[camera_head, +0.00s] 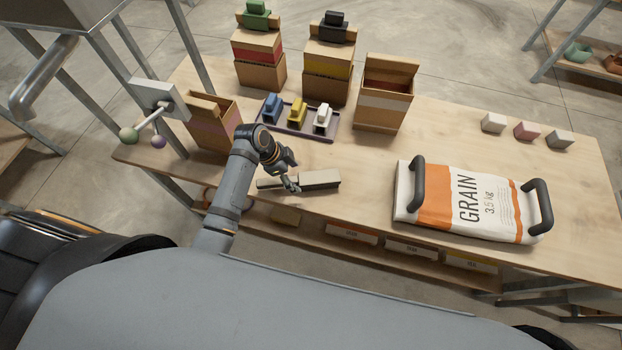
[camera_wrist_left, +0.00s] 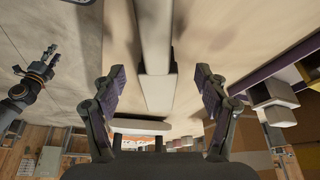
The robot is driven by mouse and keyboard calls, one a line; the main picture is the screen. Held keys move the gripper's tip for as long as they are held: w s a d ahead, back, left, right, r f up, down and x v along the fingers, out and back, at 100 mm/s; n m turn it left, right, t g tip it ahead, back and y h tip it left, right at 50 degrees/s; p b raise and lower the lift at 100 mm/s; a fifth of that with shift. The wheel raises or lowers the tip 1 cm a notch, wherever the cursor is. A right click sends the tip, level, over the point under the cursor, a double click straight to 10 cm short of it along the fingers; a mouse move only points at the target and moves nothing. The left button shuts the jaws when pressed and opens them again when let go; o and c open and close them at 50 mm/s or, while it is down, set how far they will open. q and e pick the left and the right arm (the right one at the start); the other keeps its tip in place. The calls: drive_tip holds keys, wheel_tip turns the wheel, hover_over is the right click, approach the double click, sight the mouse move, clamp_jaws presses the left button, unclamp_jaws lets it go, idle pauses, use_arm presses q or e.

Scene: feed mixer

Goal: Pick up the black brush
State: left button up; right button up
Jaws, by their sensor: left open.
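A long brush (camera_head: 319,179) lies flat near the front edge of the wooden table. It has a pale block at one end and a narrower grey handle at the other; I see little black on it. My left gripper (camera_head: 291,174) is open just over the brush's middle. In the left wrist view the brush (camera_wrist_left: 156,45) runs between the two spread fingers of the left gripper (camera_wrist_left: 160,76), apart from both. My right gripper (camera_wrist_left: 36,63) shows small at the left of that view, fingers spread, away from the brush.
A dark tray (camera_head: 300,130) with blue, yellow and white pieces stands behind the brush. Cardboard boxes (camera_head: 383,95) stand at the back and an open box (camera_head: 212,122) at the left. A grain sack (camera_head: 470,200) with black handles lies to the right. The table between is clear.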

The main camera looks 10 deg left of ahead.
sight(298, 178)
use_arm(q)
drive_tip(key=x, duration=0.4)
drive_tip(key=shift+d+p, duration=0.3)
drive_tip(key=shift+d, duration=0.05)
drive_tip(key=shift+r, duration=0.1)
clamp_jaws()
